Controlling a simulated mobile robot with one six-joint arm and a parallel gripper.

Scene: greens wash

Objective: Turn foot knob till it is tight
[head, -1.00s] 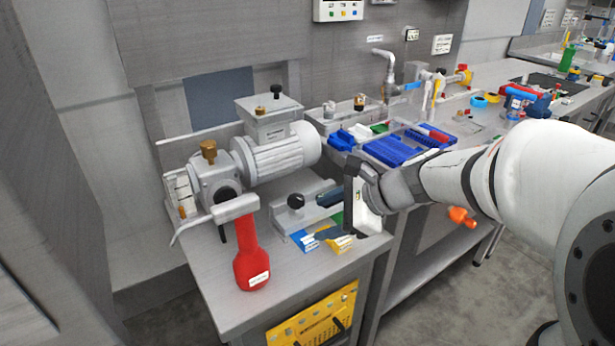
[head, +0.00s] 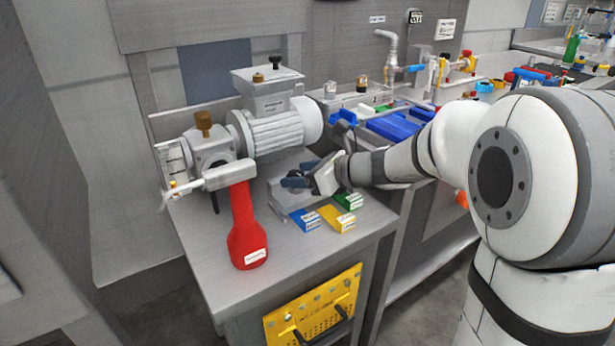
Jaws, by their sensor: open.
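A grey metal foot block (head: 289,205) sits on the bench in front of the pump motor. Its black knob is hidden behind my gripper in this view. My gripper (head: 296,174) reaches in from the right, low over the block, with its two dark blue fingers pointing left. The fingers are apart, one nearer and one farther. I cannot tell whether the knob is between them or whether they touch it. The grey pump motor (head: 277,134) stands behind, with a brass knob (head: 204,124) on its left end.
Blue (head: 306,220), yellow (head: 337,218) and green (head: 349,201) boxes lie in front of the block, close below my gripper. Blue trays (head: 393,127) sit behind my arm.

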